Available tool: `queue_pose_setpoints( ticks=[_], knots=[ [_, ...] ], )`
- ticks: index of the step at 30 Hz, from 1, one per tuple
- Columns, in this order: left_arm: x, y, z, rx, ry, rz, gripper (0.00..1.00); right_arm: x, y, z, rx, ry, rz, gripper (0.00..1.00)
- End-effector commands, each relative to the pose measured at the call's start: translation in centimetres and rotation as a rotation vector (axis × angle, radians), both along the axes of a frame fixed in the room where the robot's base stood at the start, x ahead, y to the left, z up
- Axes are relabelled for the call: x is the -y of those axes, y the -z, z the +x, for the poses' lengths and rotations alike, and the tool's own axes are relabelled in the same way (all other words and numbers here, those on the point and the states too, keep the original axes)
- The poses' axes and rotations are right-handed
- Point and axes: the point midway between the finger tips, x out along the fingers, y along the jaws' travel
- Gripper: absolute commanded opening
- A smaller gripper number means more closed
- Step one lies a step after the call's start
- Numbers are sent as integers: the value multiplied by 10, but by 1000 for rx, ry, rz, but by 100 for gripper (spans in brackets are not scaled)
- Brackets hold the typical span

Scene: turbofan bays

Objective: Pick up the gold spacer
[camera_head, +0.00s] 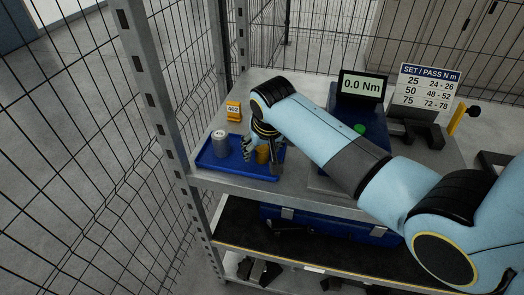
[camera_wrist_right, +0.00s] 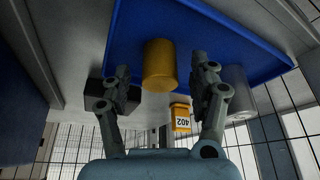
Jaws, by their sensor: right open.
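The gold spacer (camera_head: 262,154) is a short gold cylinder standing on the blue tray (camera_head: 213,162) on the shelf. In the right wrist view the gold spacer (camera_wrist_right: 160,66) shows between the two fingers of my right gripper (camera_wrist_right: 161,82). The fingers are apart, with a gap on both sides of the spacer. In the head view my right gripper (camera_head: 261,158) reaches down over the tray and partly hides the spacer. My left gripper is not in view.
A silver cylinder (camera_head: 220,143) stands on the tray's left side. An orange tag marked 402 (camera_head: 233,111) stands behind the tray. A torque display reading 0.0 Nm (camera_head: 362,86) and a set/pass sign (camera_head: 428,88) stand right. Mesh fencing and a metal post border the shelf's left.

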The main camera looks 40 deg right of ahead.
Motion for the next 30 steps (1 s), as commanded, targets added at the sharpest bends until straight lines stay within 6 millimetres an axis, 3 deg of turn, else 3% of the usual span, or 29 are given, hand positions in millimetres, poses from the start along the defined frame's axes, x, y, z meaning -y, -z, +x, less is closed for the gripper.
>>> queue_pose_setpoints(
  ticks=[5, 19, 30],
  knots=[
    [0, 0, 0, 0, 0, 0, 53, 0, 0, 0, 1, 0, 0, 61],
    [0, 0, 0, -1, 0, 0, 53, 0, 0, 0, 0, 0, 0, 1],
    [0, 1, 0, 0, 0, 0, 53, 0, -4, 1, 2, 0, -1, 0]
  ],
)
